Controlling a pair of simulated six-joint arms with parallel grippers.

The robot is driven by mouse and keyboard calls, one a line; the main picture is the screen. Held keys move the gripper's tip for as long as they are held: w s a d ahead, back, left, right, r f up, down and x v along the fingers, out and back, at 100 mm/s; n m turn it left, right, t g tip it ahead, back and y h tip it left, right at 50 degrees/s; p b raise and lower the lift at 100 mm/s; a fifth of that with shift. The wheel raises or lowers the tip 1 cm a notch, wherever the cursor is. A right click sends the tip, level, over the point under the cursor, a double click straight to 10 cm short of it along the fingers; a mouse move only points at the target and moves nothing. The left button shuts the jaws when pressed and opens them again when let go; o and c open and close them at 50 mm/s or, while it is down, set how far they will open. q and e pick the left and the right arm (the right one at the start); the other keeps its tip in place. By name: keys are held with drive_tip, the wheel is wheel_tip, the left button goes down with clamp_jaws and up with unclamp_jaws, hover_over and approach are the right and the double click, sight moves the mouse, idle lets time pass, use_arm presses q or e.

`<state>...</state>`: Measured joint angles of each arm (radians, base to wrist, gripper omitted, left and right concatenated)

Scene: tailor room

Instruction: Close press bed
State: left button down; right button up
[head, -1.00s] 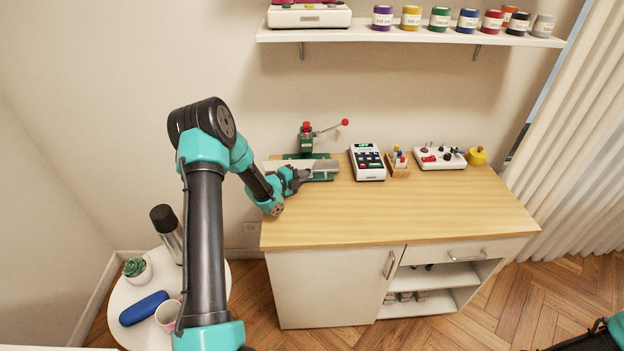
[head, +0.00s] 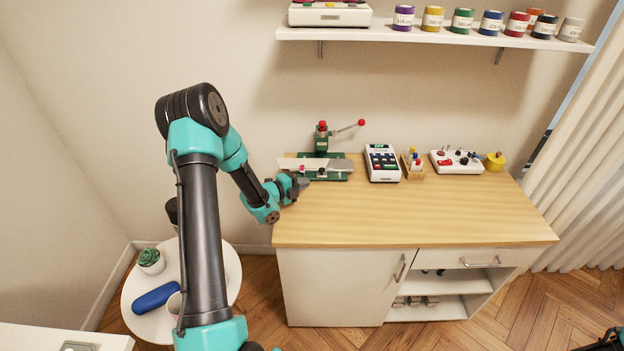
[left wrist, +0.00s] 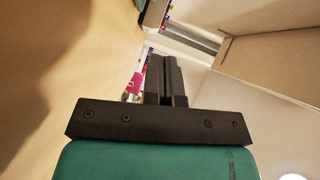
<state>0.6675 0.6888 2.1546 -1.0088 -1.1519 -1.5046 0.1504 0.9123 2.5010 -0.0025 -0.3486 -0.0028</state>
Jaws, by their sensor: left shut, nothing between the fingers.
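The press (head: 322,140) stands at the back left of the wooden table, with a green body and a lever ending in a red knob that points up to the right. Its bed (head: 338,166) is a pale flat plate on a green base, with small red-tipped parts near its front. I cannot tell how far the bed sticks out. My left gripper (head: 302,184) is just in front of the bed's left end, shut and empty; its shut fingers also show in the left wrist view (left wrist: 166,80). A small part of my right arm shows at the lower right edge; its gripper is not visible.
On the table (head: 420,215), a white keypad device (head: 382,163), a small wooden rack (head: 412,166), a white control box (head: 457,161) and a yellow object (head: 495,161) stand right of the press. The front of the table is clear. A shelf (head: 440,38) hangs above.

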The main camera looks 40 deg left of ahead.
use_arm(q)
drive_tip(key=v, duration=0.5)
drive_tip(key=shift+w, duration=0.1)
drive_tip(key=w+d+g, duration=0.1)
drive_tip(key=w, duration=0.1)
drive_tip(key=w+d+f+m+g, duration=0.1)
drive_tip(key=w+g, duration=0.1)
drive_tip(key=w+d+m+g+y, duration=0.1)
drive_tip(key=w, duration=0.1)
drive_tip(key=shift+w+d+f+g, duration=0.1)
drive_tip(key=shift+w+f+g, duration=0.1)
drive_tip(key=shift+w+g, duration=0.15)
drive_tip(key=w+g, duration=0.1)
drive_tip(key=w+d+g+y, duration=0.1)
drive_tip(key=w+d+r+m+g+y, duration=0.1)
drive_tip(key=shift+w+g, duration=0.25)
drive_tip(key=shift+w, duration=0.1)
drive_tip(key=w+d+r+g+y, duration=0.1)
drive_tip(key=d+r+g+y, duration=0.4)
drive_tip(key=r, duration=0.5)
drive_tip(key=shift+w+r+g, duration=0.2)
drive_tip(key=shift+w+g, duration=0.05)
drive_tip(key=shift+g, duration=0.15)
drive_tip(key=shift+a+f, duration=0.1)
drive_tip(key=shift+f, duration=0.05)
